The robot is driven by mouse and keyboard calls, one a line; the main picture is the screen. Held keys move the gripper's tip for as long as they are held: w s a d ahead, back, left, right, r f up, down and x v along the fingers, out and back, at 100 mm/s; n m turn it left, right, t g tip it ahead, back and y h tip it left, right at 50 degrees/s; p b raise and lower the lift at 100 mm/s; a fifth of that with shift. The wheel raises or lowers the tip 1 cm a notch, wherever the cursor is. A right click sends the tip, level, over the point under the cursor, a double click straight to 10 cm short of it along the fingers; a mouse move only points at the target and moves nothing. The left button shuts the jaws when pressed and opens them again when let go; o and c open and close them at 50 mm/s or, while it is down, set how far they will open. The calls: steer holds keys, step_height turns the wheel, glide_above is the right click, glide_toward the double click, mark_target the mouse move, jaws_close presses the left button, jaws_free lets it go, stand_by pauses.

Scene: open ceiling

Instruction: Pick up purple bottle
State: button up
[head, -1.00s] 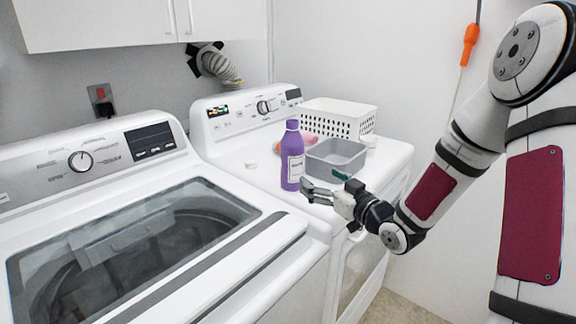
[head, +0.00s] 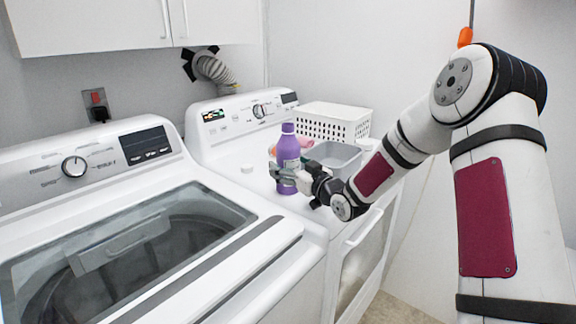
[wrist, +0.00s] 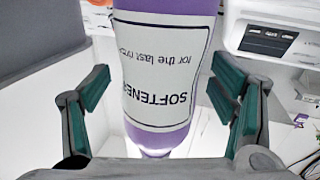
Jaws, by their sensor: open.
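The purple bottle (head: 288,147) stands upright on the front part of the right-hand machine's white top. Its white label reading "SOFTENER" faces the wrist camera, where the bottle (wrist: 186,20) fills the middle of the view. My gripper (head: 277,177) is at the bottle's lower half, with its fingers at either side of it. In the wrist view my gripper (wrist: 165,100) is open, with one green-padded finger left and one right of the bottle. Gaps show between the pads and the bottle. The bottle's lower part is partly hidden by my gripper in the head view.
A grey bin (head: 334,156) stands just right of the bottle, with a white perforated basket (head: 332,112) behind it. A pink item (head: 306,142) lies between them and the bottle. A top-loading washer (head: 120,290) is at left. The machine top left of the bottle is mostly clear.

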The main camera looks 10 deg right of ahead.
steer(key=shift+w+a, duration=0.1)
steer(key=shift+w, duration=0.15)
steer(key=c, duration=1.4)
steer(key=shift+r, duration=0.2)
